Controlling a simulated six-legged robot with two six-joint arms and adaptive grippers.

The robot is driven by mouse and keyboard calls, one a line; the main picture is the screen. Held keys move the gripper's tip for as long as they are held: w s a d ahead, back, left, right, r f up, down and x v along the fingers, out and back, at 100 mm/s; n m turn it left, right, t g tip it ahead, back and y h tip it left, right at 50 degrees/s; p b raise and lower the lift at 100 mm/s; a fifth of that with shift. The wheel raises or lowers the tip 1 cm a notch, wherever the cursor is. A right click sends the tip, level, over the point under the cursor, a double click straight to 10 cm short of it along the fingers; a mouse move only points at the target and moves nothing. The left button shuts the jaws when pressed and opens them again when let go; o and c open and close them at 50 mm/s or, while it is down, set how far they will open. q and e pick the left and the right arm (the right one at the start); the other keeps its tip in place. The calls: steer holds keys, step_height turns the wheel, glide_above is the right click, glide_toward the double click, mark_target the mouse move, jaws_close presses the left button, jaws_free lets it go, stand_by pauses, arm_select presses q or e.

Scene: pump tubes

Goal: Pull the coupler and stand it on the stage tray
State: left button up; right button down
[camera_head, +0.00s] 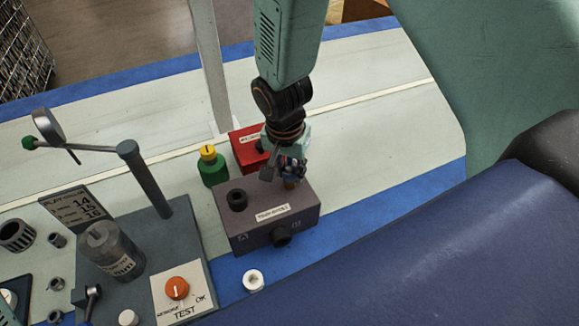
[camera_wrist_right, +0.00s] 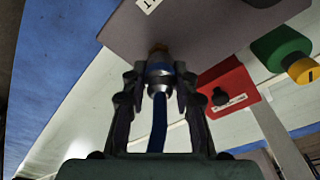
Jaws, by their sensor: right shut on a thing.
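My right gripper (camera_head: 284,172) is at the back right corner of the purple-grey box (camera_head: 250,225). In the wrist view its two fingers (camera_wrist_right: 158,85) are closed around a silver coupler (camera_wrist_right: 160,86) with a blue band. A blue tube (camera_wrist_right: 158,125) runs from the coupler back toward the gripper's palm. The coupler lines up with a brass fitting (camera_wrist_right: 158,50) on the box; I cannot tell whether it is fully seated. Fingers hide much of the coupler in the head view. No tray is clearly identifiable as the stage tray. My left gripper is not in view.
At left, a dark board (camera_head: 196,262) carries a post, a grey cylinder (camera_head: 110,250) and an orange TEST knob (camera_head: 177,288). A white ring (camera_head: 253,280) lies in front. The table's right side is clear.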

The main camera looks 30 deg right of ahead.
mark_target(291, 166)
steer(key=shift+r, duration=0.1)
steer(key=shift+r+p, duration=1.9)
steer(key=shift+r, duration=0.05)
steer(key=shift+s+f, duration=0.1)
